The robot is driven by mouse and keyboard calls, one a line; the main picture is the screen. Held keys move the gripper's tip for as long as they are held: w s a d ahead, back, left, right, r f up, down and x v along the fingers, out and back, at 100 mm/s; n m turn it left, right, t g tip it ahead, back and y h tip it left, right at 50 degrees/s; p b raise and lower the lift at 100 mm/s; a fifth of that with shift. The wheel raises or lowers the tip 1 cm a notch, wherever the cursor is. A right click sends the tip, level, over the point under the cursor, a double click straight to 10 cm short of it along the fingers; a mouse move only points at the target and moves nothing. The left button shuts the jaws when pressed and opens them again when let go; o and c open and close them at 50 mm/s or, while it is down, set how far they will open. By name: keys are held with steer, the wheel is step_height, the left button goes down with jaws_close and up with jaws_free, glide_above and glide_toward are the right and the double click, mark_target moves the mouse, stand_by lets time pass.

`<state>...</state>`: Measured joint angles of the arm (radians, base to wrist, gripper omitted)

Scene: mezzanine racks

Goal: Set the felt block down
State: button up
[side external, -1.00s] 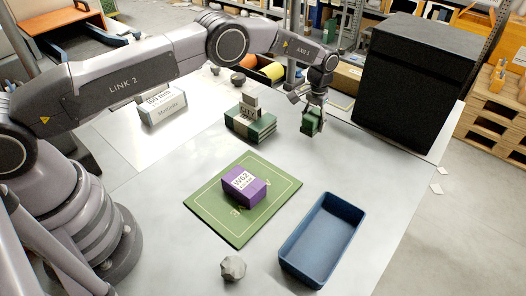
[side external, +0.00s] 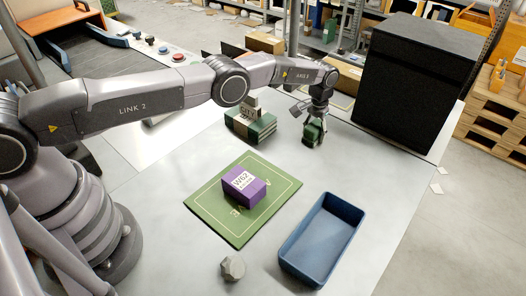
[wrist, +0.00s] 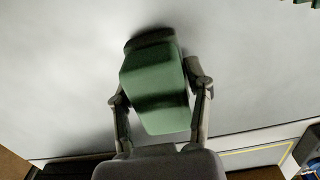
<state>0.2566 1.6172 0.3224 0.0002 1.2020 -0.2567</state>
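The green felt block (side external: 313,133) is between the fingers of my gripper (side external: 315,121), at the far side of the grey table. It is low, at or just above the tabletop; I cannot tell whether its underside touches. In the wrist view the block (wrist: 158,92) sits slightly tilted between the two fingers of my gripper (wrist: 158,86). The fingers lie along its two sides and appear closed on it. A dark patch shows at its far end.
Green books (side external: 250,125) with a small box on top stand left of the block. A black cabinet (side external: 410,85) rises to the right. Nearer are a green mat (side external: 238,228) with a purple box (side external: 244,186), a blue tray (side external: 287,262) and a grey stone (side external: 232,268).

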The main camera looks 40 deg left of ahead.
steer(key=o, duration=0.3)
steer(key=shift+o, duration=0.2)
step_height(320, 180, up, 12)
steer(key=shift+r, duration=0.1)
step_height(320, 180, up, 15)
steer(key=t, duration=0.1)
glide_above(316, 125)
steer(key=s+a, duration=0.3)
steer(key=a, duration=0.1)
steer(key=s+a+r+t, duration=0.2)
steer(key=s+a+r, duration=0.3)
steer(key=s+r, duration=0.65)
steer(key=s+a+r+t, duration=0.1)
steer(key=s+a+r, duration=0.1)
steer(key=s+r, duration=0.35)
steer(key=s+a+r, duration=0.2)
steer(key=s+a, duration=0.1)
steer(key=s, duration=0.5)
steer(key=s+a+f, duration=0.1)
steer(key=s+f, duration=0.1)
steer(key=s, duration=0.7)
steer(key=s+a+f+t, duration=0.1)
steer(key=s+f, duration=0.2)
steer(key=s, duration=0.5)
steer(key=shift+s+f+t, duration=0.3)
steer(key=shift+s+f, duration=0.05)
steer(key=shift+a, duration=0.1)
